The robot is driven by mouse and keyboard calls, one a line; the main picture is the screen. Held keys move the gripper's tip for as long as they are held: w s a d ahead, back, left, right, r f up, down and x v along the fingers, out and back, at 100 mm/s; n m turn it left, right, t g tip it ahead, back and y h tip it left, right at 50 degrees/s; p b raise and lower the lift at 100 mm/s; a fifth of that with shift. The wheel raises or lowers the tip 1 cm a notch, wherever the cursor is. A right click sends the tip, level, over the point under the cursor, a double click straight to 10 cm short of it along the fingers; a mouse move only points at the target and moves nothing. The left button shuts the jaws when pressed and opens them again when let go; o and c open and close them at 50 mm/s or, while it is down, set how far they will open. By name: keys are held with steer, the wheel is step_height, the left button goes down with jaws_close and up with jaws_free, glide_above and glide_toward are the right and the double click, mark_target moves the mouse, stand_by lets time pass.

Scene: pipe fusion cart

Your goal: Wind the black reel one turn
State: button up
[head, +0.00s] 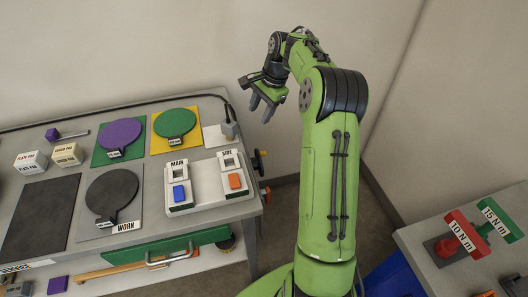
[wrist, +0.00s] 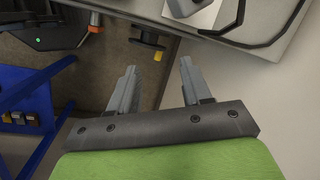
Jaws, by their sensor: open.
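A black reel (head: 256,163) with a small yellow handle (head: 264,154) is mounted on the right end of the grey bench. In the wrist view the reel (wrist: 147,43) shows near the top centre, with its yellow handle (wrist: 158,56) at its lower right. My gripper (head: 260,111) is open and empty, raised beyond the bench's far right corner. In the wrist view the fingers (wrist: 158,68) are spread apart, with the reel beyond the gap between them. They look apart from it.
An orange-tipped part (head: 265,193) sits near the reel on the same bench end. The grey bench (head: 150,110) carries coloured pads and a switch panel (head: 207,181). A second table (head: 430,270) with red and green torque tools stands at right. Floor lies between.

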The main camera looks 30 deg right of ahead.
steer(key=d+f+m+y, duration=0.1)
steer(key=d+f+m, duration=0.4)
steer(key=d+f, duration=0.45)
steer(key=b, duration=0.5)
glide_toward(264, 152)
steer(key=x, duration=0.9)
steer(key=shift+r, duration=0.1)
steer(key=shift+c, duration=0.5)
jaws_close()
